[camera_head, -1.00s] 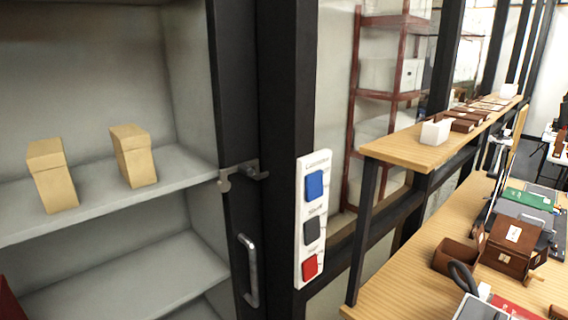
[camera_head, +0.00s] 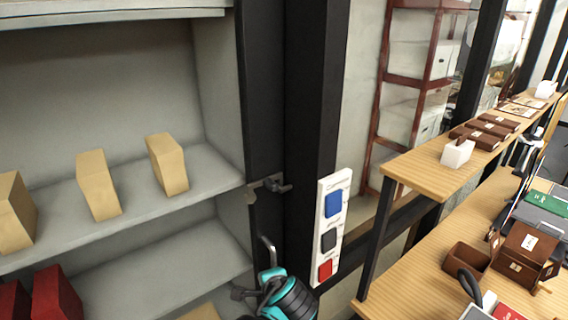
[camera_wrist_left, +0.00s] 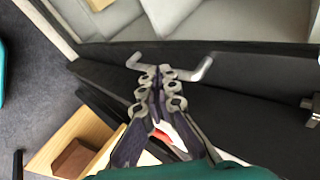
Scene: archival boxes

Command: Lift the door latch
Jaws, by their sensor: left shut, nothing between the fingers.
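The metal door latch (camera_head: 267,185) sits on the black cabinet frame at shelf height in the head view, lying roughly level with its hooked end to the left. Below it is the metal bar handle (camera_head: 266,250), its lower part hidden by my arm. My left gripper (camera_head: 242,293) is low at the handle, below and apart from the latch. In the left wrist view my left gripper (camera_wrist_left: 159,72) is shut and empty, its tips close in front of the handle (camera_wrist_left: 204,69); contact cannot be told. A metal piece at the right edge, probably the latch (camera_wrist_left: 311,102), is partly cut off. My right gripper is not in view.
A switch panel (camera_head: 329,228) with blue, black and red buttons is right of the latch. Tan boxes (camera_head: 167,164) stand on the shelf at left, red boxes (camera_head: 55,293) below. A wooden desk (camera_head: 415,273) with brown boxes is at right.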

